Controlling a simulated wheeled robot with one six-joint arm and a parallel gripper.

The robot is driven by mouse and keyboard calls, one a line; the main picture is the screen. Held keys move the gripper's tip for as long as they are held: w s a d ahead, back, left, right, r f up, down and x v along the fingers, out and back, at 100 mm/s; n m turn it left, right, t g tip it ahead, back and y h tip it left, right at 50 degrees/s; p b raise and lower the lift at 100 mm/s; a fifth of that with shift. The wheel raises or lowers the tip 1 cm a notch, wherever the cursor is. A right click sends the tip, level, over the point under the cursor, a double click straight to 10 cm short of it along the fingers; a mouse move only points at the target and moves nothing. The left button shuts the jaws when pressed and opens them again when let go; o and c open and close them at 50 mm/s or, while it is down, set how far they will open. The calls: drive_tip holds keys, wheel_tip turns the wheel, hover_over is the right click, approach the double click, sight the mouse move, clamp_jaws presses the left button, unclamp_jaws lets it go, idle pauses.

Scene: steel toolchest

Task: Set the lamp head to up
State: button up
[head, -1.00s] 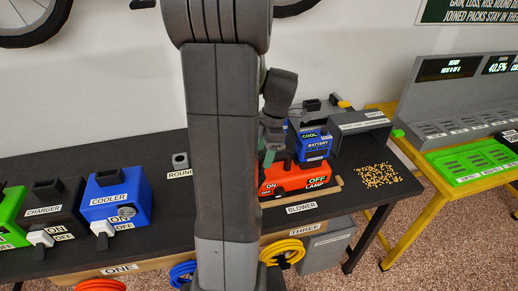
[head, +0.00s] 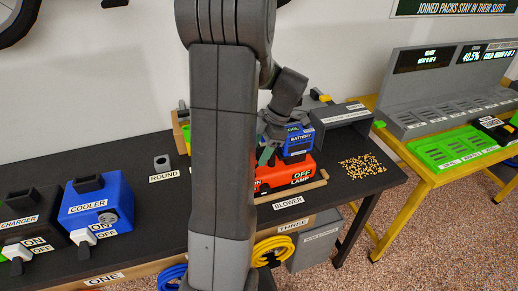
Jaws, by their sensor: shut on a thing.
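The orange-red lamp body (head: 275,184) sits on the black bench, right of my arm, with OFF and LAMP labels on its front. My arm hides its left part. My gripper (head: 266,156) reaches down behind my arm to the lamp's top left. It is shut on the lamp head, which is largely hidden by the gripper and arm, so its tilt cannot be told. A blue battery (head: 298,141) stands just behind the lamp.
A grey bin (head: 342,118) stands right of the battery, and pellets (head: 361,167) lie in front of it. The blue cooler (head: 97,203) and dark charger (head: 28,225) stand at left. A yellow table (head: 432,178) holds a green tray (head: 455,150).

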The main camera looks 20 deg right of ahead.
drive_tip(key=shift+s+f, duration=0.25)
drive_tip(key=shift+f, duration=0.15)
drive_tip(key=o, duration=1.1)
drive_tip(key=shift+o, duration=0.6)
drive_tip(key=shift+d, duration=0.15)
drive_tip(key=shift+r, duration=0.15)
drive_tip(key=shift+r, duration=0.1)
drive_tip(key=shift+w+d+r, duration=0.1)
drive_tip(key=shift+d+r, duration=0.05)
drive_tip(key=shift+r, duration=0.1)
drive_tip(key=v, duration=1.3)
drive_tip(key=shift+f, duration=0.15)
